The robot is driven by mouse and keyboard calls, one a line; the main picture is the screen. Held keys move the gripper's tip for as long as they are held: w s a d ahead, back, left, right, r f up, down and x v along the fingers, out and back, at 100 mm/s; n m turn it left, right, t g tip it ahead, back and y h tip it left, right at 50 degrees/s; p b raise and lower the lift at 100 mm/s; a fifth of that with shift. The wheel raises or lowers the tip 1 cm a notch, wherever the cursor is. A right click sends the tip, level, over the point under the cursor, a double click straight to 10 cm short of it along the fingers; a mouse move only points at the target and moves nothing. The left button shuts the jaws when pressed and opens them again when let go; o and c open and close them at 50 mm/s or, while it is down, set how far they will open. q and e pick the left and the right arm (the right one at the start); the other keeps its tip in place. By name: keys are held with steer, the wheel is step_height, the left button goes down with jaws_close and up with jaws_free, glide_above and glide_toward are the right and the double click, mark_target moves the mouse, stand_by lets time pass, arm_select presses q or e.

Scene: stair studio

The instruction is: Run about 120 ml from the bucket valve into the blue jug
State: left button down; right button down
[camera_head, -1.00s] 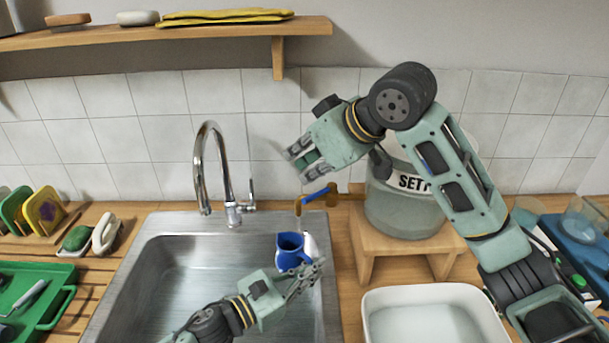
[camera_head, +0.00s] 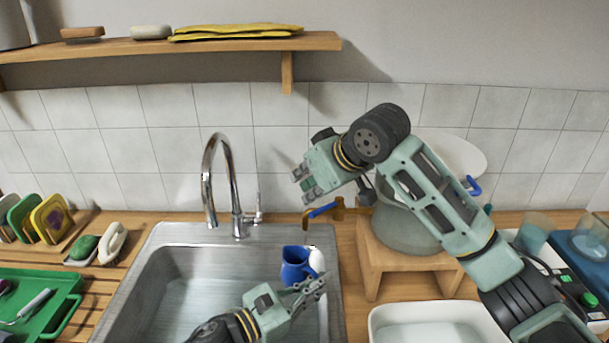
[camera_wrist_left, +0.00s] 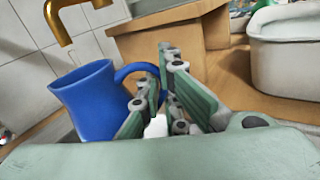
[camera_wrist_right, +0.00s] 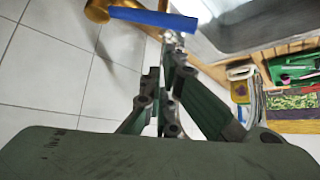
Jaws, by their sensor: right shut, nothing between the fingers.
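The blue jug (camera_head: 294,268) is at the right side of the sink, upright, below the brass valve (camera_head: 338,208) in the head view. My left gripper (camera_head: 312,284) is shut on the jug's handle; the jug also shows in the left wrist view (camera_wrist_left: 92,100), with the brass spout (camera_wrist_left: 57,28) above it. The valve's blue lever (camera_head: 321,210) points toward the spout. My right gripper (camera_head: 302,184) is shut and empty, just above and left of the lever, which also shows in the right wrist view (camera_wrist_right: 150,17). The bucket (camera_head: 405,232) is partly hidden by my right arm. I see no clear stream.
The bucket stands on a wooden stand (camera_head: 413,262). The steel sink (camera_head: 160,290) has a tall tap (camera_head: 210,170) to the left. A white tub (camera_head: 435,318) stands in front of the stand. A white object (camera_head: 317,260) is beside the jug.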

steer(key=shift+s+d+f, duration=0.15)
steer(key=shift+s+d, duration=0.5)
steer(key=shift+s, duration=0.05)
steer(key=shift+a, duration=0.1)
